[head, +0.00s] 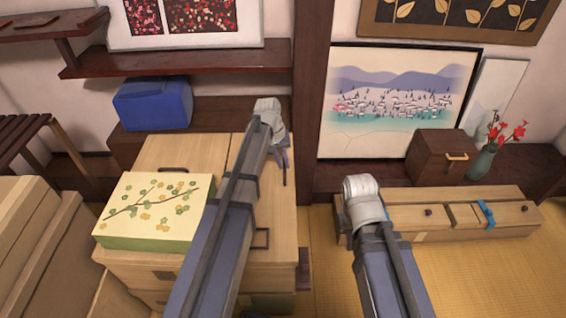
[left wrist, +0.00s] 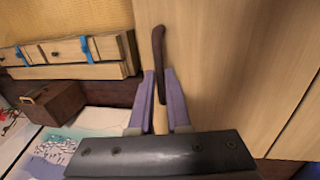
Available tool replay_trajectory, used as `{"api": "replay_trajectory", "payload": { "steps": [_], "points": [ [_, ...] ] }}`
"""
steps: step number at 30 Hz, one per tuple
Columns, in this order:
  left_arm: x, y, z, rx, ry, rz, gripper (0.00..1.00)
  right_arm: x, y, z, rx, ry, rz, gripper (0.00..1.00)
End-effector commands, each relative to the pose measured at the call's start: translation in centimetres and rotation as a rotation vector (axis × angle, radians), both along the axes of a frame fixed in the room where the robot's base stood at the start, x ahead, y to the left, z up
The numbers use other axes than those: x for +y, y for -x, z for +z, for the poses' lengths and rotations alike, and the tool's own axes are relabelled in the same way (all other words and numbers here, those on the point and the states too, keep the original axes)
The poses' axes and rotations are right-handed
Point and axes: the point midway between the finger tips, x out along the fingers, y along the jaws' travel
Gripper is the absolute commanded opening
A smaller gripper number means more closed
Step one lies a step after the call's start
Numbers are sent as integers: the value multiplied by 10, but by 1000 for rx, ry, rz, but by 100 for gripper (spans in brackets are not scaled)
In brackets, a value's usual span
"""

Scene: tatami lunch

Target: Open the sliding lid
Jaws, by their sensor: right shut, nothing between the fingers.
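A wooden chest (head: 150,262) stands left of centre in the head view, its top made of two light panels. The right panel (head: 250,200) appears to be the sliding lid; it also fills much of the left wrist view (left wrist: 225,70). My left gripper (head: 286,166) is over the chest's right edge. In the left wrist view a dark brown bar handle (left wrist: 158,50) lies between the gripper's purple fingers (left wrist: 160,82), close to both; I cannot tell whether they press it. My right gripper (head: 344,236) is mostly hidden behind its wrist, beside the long box, and holds nothing.
A box with a blossom lid (head: 150,205) sits on the chest's left part. A long wooden box (head: 415,215) with a blue clip lies on the tatami to the right. A blue case (head: 150,105), a brown box (head: 445,157) and a red-flower vase (head: 482,163) stand behind.

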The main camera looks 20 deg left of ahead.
Motion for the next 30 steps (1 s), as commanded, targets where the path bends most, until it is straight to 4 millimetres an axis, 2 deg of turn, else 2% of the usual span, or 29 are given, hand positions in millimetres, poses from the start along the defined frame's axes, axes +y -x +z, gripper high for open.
{"api": "replay_trajectory", "payload": {
  "steps": [1, 3, 4, 30],
  "points": [
    [0, 0, 0, 0, 0, 0, 9, 0, 0, 0, 0, 0, 0, 0],
    [0, 0, 0, 0, 0, 0, 1, 0, 0, 0, 0, 0, 0, 0],
    [0, 0, 0, 0, 0, 0, 0, 0, 0, 0, 0, 0, 0, 0],
    [0, 0, 0, 0, 0, 0, 0, 0, 0, 0, 0, 0, 0, 0]
  ]
}}
